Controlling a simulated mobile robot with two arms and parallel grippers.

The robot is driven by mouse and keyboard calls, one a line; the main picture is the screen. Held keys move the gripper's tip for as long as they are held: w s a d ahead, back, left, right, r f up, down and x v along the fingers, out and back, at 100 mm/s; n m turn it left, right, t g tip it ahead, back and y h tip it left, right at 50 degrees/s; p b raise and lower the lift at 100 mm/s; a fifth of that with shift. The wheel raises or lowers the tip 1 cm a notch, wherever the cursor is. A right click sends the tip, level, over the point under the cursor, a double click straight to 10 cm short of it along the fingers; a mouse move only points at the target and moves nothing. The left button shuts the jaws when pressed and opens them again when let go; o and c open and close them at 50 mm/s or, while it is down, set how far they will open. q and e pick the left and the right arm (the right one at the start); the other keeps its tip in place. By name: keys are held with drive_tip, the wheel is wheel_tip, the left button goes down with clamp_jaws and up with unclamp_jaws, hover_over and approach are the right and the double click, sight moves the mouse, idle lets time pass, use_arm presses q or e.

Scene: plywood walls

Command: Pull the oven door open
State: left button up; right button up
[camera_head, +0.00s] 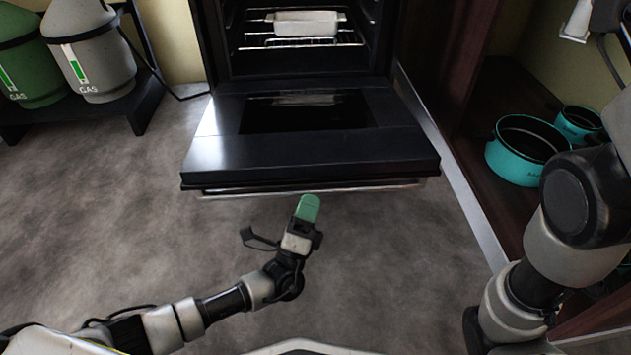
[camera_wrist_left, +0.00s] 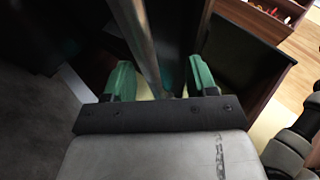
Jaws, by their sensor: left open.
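The oven door (camera_head: 300,140) is dark with a glass window and hangs folded down, nearly flat, in front of the oven. Its metal bar handle (camera_head: 330,188) runs along the door's outer edge. My left gripper (camera_head: 309,205) is just in front of the handle, near its middle. In the left wrist view its two green fingers (camera_wrist_left: 160,80) are apart, and the handle bar (camera_wrist_left: 145,40) passes across the gap between them. Whether the fingers touch the bar is not clear. My right arm shows at the right, but its gripper is out of view.
Inside the oven (camera_head: 300,62) a white dish (camera_head: 305,22) sits on a wire rack. Grey and green gas cylinders (camera_head: 92,60) stand on a low black stand at the left. Teal pots (camera_head: 522,150) sit in the cabinet at the right. The floor (camera_head: 130,220) before the door is clear.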

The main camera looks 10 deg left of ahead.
use_arm(q)
drive_tip(key=p+v, duration=0.1)
drive_tip(key=v, duration=0.5)
drive_tip(key=shift+s+f, duration=0.2)
